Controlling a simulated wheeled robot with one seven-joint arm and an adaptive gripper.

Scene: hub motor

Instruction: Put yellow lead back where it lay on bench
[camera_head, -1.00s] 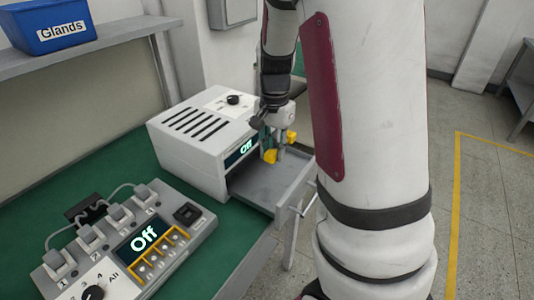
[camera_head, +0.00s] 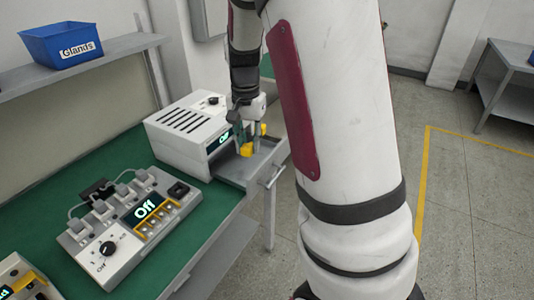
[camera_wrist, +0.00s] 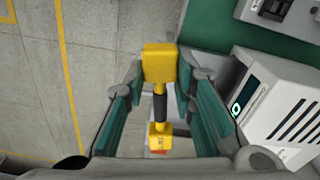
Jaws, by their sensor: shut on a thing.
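The yellow lead (camera_wrist: 160,66) has yellow block ends and a dark middle. My gripper (camera_wrist: 157,98) is shut on it, with one green-lined finger on each side. In the head view the yellow ends of the lead (camera_head: 247,149) show just below my gripper (camera_head: 245,132), over the open drawer of the white unit. I cannot tell whether the lead touches the drawer. The green bench top (camera_head: 205,221) lies to the left of the drawer and in front of the unit.
The white unit (camera_head: 185,128) reads Off, and its grey drawer (camera_head: 234,172) sticks out past the bench edge. A switch box (camera_head: 112,240) reading Off stands nearer on the bench. Part of another device (camera_head: 22,282) is at lower left. A blue Glands bin (camera_head: 60,44) sits on the shelf.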

